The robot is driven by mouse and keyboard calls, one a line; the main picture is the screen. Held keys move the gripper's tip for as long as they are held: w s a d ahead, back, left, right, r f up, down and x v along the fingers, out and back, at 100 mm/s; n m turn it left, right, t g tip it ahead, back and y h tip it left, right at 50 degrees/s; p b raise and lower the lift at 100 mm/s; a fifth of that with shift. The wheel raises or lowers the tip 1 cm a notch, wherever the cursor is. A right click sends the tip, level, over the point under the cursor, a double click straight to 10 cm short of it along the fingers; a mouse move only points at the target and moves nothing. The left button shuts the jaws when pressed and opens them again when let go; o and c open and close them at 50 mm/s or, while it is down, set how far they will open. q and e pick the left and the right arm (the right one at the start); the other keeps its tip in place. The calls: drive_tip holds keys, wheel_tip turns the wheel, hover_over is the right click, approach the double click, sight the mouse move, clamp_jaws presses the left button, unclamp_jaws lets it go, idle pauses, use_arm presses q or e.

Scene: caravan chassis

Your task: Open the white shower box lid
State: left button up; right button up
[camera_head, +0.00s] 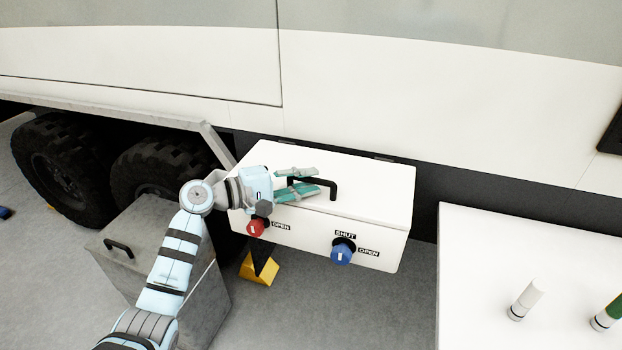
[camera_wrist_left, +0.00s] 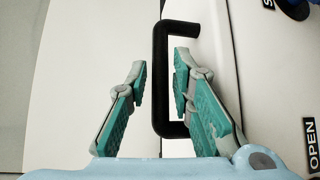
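The white shower box (camera_head: 310,233) hangs on the side of the caravan, and its lid (camera_head: 375,185) lies closed. A black bar handle (camera_head: 333,188) stands on the lid; it also shows in the left wrist view (camera_wrist_left: 160,75). My left gripper (camera_head: 316,180) is over the lid at the handle. Its fingers (camera_wrist_left: 159,64) are open, with the handle's bar between them and a gap on the left side. Whether the right finger touches the handle I cannot tell. My right gripper is not in view.
The box front has a red knob (camera_head: 255,227) and a blue knob (camera_head: 341,254) with SHUT and OPEN labels. A grey metal box (camera_head: 205,300) stands at the lower left. A white table (camera_head: 530,250) with cylinders is at right. The caravan wall (camera_head: 430,95) rises behind the lid.

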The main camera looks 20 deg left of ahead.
use_arm(q)
drive_tip(key=shift+x, duration=0.8)
clamp_jaws()
